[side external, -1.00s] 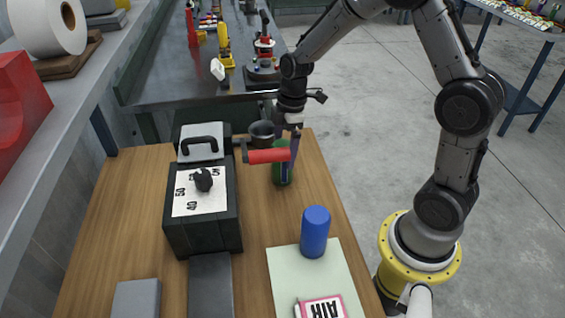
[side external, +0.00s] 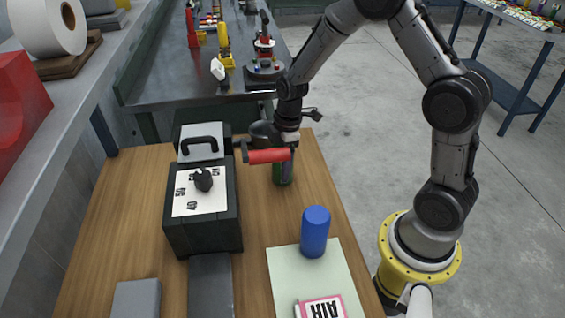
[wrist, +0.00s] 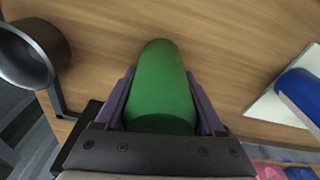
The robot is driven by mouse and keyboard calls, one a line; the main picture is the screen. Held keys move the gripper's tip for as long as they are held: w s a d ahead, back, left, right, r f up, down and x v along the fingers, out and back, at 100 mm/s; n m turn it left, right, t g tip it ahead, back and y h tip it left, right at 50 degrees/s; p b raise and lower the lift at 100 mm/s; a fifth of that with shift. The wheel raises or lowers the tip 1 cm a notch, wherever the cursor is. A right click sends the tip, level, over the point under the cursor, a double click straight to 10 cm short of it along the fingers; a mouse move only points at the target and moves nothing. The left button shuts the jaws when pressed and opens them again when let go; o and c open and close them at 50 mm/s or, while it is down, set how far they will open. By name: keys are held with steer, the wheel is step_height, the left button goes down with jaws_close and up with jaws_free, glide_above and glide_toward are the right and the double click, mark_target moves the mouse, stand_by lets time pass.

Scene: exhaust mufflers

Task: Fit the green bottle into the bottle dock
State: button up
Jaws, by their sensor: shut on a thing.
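The green bottle (side external: 283,176) stands upright on the wooden table near its far right edge, partly hidden behind a red handle in the side view. In the wrist view the green bottle (wrist: 160,85) fills the middle, between the two purple fingers. My gripper (wrist: 158,85) is shut on it from above. A dark grey round cup (side external: 262,133) stands beside the bottle at the table's far edge and may be the bottle dock. The cup (wrist: 30,52) shows empty at the left of the wrist view, apart from the bottle.
A black machine (side external: 202,220) with a dial stands left of the bottle. A blue bottle (side external: 315,231) stands on a pale sheet (side external: 287,268) with an AIR label. Bare wood lies between.

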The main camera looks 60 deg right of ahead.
jaws_close()
steer(key=shift+r, duration=0.1)
